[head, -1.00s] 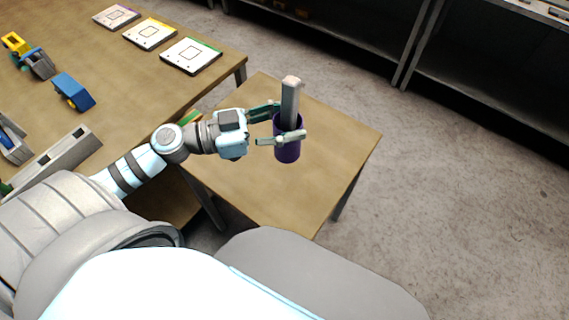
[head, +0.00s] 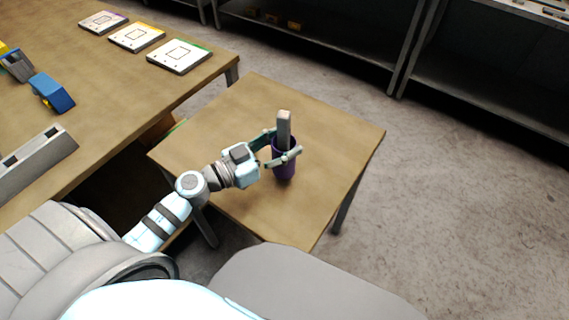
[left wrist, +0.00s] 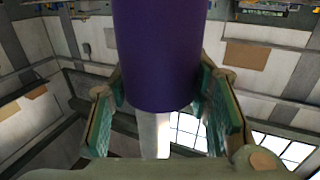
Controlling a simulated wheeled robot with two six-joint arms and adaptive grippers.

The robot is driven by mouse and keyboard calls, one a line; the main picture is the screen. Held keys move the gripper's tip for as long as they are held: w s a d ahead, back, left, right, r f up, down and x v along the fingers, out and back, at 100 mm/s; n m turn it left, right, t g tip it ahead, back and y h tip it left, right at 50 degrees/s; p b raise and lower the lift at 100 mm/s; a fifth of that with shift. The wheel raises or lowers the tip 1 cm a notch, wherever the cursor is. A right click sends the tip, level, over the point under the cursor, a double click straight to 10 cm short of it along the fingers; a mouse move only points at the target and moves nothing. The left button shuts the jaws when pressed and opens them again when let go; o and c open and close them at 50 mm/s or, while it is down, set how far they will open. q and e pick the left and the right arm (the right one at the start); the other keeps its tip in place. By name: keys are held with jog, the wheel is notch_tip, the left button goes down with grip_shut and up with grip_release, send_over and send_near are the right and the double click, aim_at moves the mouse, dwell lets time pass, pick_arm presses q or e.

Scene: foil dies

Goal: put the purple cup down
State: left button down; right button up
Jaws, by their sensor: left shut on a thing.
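In the left wrist view the cup (left wrist: 160,50) fills the space between the green-padded fingers (left wrist: 165,115). I cannot tell whether the cup's base touches the tabletop. My right gripper is in neither view.
The small table (head: 330,130) is bare around the cup. A larger table (head: 110,80) at the left bears white cards (head: 180,56), a blue block (head: 52,93) and a grey rail (head: 35,165). Dark shelves (head: 310,40) stand behind.

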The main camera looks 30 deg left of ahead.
aim_at(274, 158)
pick_arm(q)
notch_tip(274, 158, down, 4)
jog(key=shift+r+b, duration=0.15)
jog(key=shift+b, duration=1)
jog(key=c, duration=2.4)
grip_release()
jog(key=shift+r, duration=0.2)
jog(key=c, duration=2.4)
grip_release()
jog(key=shift+f, duration=0.15)
jog(key=c, duration=0.8)
grip_release()
jog(key=shift+c, duration=0.2)
jog(key=shift+r, duration=0.2)
